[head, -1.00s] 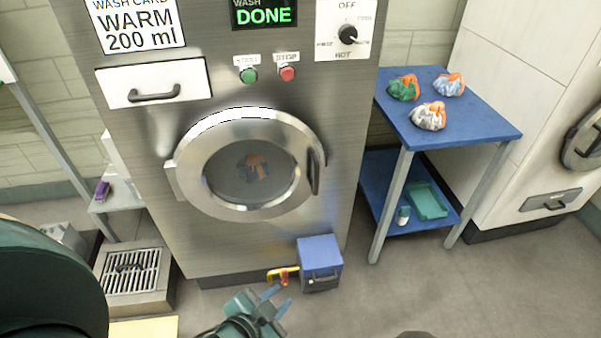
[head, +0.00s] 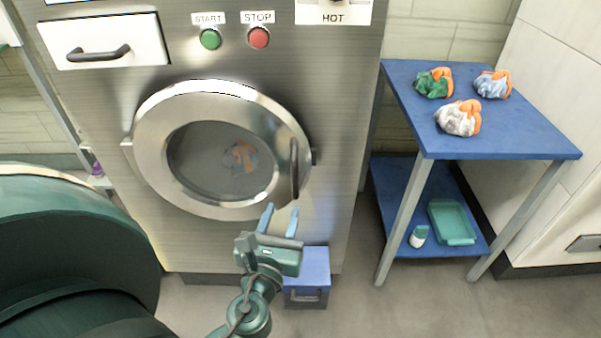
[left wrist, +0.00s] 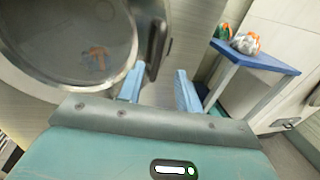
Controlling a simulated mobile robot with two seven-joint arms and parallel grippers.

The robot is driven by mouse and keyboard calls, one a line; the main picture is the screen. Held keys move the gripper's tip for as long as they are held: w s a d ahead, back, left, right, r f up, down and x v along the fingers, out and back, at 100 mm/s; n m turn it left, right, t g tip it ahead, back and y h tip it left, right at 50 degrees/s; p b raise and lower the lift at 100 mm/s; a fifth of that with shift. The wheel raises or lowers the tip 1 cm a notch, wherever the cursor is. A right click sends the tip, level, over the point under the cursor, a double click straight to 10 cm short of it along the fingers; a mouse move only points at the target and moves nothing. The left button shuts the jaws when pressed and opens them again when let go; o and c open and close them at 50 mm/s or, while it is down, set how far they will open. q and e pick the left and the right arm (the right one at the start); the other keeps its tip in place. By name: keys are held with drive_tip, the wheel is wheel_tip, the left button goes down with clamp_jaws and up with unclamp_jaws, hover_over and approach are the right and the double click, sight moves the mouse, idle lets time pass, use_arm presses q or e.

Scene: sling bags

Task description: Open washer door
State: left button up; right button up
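The washer door (head: 222,210) is a round silver ring with a glass window, shut against the steel washer front. A bundle with orange and grey-blue shows behind the glass. The dark upright door handle (head: 295,168) is on the door's right side; it also shows in the left wrist view (left wrist: 156,48). My left gripper (head: 280,220) is open and empty, with blue fingers pointing up, just below the handle and the door's lower right rim. In the left wrist view the fingers (left wrist: 159,84) are spread apart below the handle. My right gripper is not in view.
A blue two-level table (head: 540,143) stands to the right with several bundles on top and a teal tray (head: 451,222) and small bottle (head: 419,236) below. A blue box (head: 313,268) sits on the floor behind my left gripper. Start (head: 210,39) and stop (head: 259,38) buttons are above the door.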

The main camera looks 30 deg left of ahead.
sight(294, 175)
use_arm(q)
drive_tip(key=p+x, duration=0.2)
drive_tip(key=x, duration=1.1)
drive_tip(key=shift+f, duration=0.1)
clamp_jaws()
